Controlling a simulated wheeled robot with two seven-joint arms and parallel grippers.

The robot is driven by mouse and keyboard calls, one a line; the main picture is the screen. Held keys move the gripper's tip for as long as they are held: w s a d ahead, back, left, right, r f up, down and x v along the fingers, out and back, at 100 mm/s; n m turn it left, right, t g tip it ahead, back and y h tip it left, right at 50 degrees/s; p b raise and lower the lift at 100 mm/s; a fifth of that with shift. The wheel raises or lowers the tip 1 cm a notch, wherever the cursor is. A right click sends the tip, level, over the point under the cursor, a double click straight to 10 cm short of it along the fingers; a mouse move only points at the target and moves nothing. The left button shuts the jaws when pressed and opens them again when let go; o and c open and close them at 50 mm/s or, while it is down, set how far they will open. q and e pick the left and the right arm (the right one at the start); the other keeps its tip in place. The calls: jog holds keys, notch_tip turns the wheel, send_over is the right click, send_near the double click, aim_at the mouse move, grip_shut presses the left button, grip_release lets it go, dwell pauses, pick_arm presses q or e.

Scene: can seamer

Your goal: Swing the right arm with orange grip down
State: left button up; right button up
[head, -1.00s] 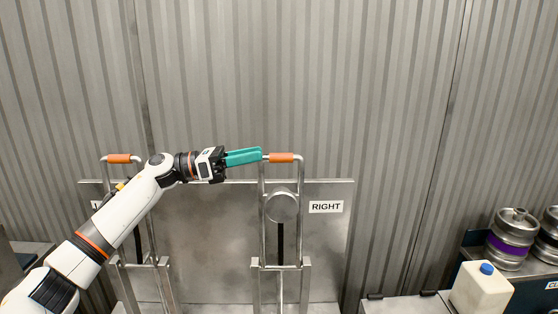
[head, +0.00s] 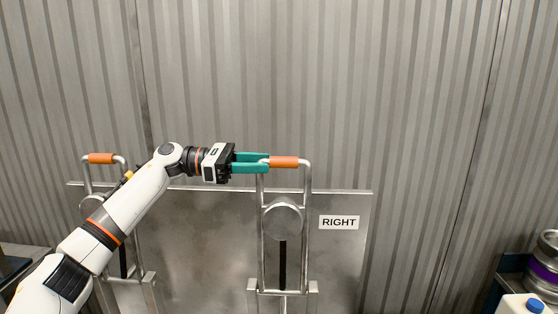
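The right arm of the machine is an upright metal loop with an orange grip (head: 284,162) across its top, beside the RIGHT label (head: 339,222). The loop stands up, with a round metal disc (head: 283,221) below the grip. My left gripper (head: 268,162) reaches in from the left with its two teal fingers apart, one above the other. The fingertips are at the loop's upper left corner, at the left end of the orange grip. I cannot tell whether they touch it. My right gripper is not in view.
A second metal loop with an orange grip (head: 101,158) stands at the left, partly behind my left arm. A metal back panel (head: 215,240) stands behind both loops. A keg (head: 544,268) and a white jug (head: 520,305) are at the lower right.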

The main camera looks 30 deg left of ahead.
aim_at(277, 163)
pick_arm(q)
jog(key=x, duration=0.1)
jog(key=p+x, duration=0.1)
jog(key=x, duration=0.2)
jog(key=shift+s+r+p, duration=0.2)
jog(key=shift+r+p, duration=0.05)
jog(key=shift+p, duration=0.1)
jog(key=shift+w+d+f, duration=0.2)
jog(key=shift+w+d, duration=0.15)
jog(key=shift+d, duration=0.05)
jog(key=shift+s, duration=0.1)
jog(key=shift+c, duration=0.4)
grip_shut()
